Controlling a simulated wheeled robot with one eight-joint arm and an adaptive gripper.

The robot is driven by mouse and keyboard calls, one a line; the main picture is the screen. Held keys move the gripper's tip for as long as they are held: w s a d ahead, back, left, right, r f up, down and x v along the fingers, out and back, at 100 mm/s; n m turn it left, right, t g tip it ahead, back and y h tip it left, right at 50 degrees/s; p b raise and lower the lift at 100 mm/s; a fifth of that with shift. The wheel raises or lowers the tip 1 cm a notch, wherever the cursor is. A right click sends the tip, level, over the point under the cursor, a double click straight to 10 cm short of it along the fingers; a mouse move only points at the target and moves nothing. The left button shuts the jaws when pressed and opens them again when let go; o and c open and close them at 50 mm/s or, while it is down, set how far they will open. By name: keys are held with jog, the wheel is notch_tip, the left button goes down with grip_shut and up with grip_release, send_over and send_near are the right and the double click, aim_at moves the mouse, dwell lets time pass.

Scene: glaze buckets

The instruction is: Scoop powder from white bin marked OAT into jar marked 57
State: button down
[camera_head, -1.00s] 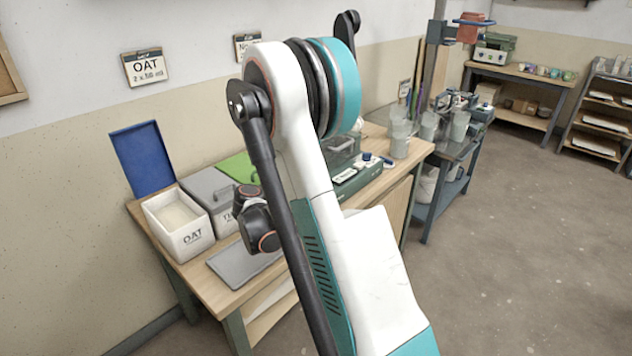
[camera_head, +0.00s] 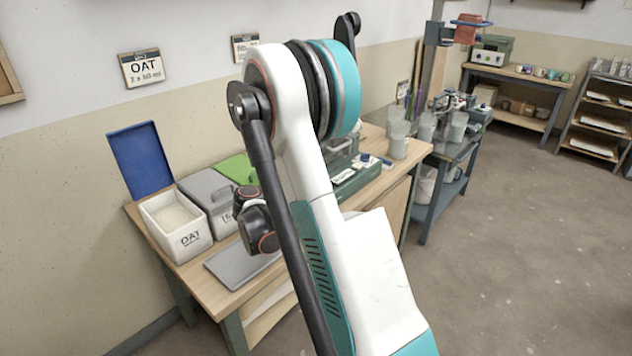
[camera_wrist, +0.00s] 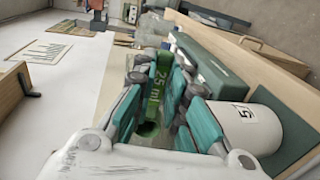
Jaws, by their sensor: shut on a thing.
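The white bin marked OAT (camera_head: 191,243) stands open on the wooden bench at the left in the head view, with pale powder inside and its blue lid (camera_head: 141,160) raised behind it. My gripper (camera_wrist: 160,78) is shut on a green scoop (camera_wrist: 151,128) marked 25 ml in the wrist view; whether the scoop holds powder is not clear. A white jar (camera_wrist: 262,133) stands to the right of my gripper in the wrist view; its label shows a 5 and a partly hidden second digit. In the head view my arm hides my gripper and the jar.
A grey-lidded bin (camera_head: 211,190) and a green-lidded one (camera_head: 236,168) stand right of the OAT bin. A grey tray (camera_head: 240,264) lies at the bench's front. A green scale (camera_head: 357,178) and translucent cups (camera_head: 398,145) are farther right.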

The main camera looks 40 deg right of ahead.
jog(key=shift+a+f+h+b, duration=0.2)
jog(key=shift+h+b, duration=0.8)
jog(key=shift+b, duration=0.35)
jog(key=shift+a+r+h, duration=0.1)
jog(key=shift+r+h, duration=0.05)
jog(key=shift+h, duration=0.45)
jog(key=shift+a+f+t+h, duration=0.1)
jog(key=shift+f+t+h, duration=0.05)
jog(key=shift+h, duration=0.7)
jog(key=shift+a+f+t+h, duration=0.1)
jog(key=shift+t+h, duration=0.05)
jog(key=shift+h, duration=0.7)
notch_tip(320, 180, up, 5)
jog(key=g+y+p, duration=0.1)
jog(key=y+p, duration=1.2)
jog(key=p, duration=0.5)
jog(key=shift+y, duration=0.4)
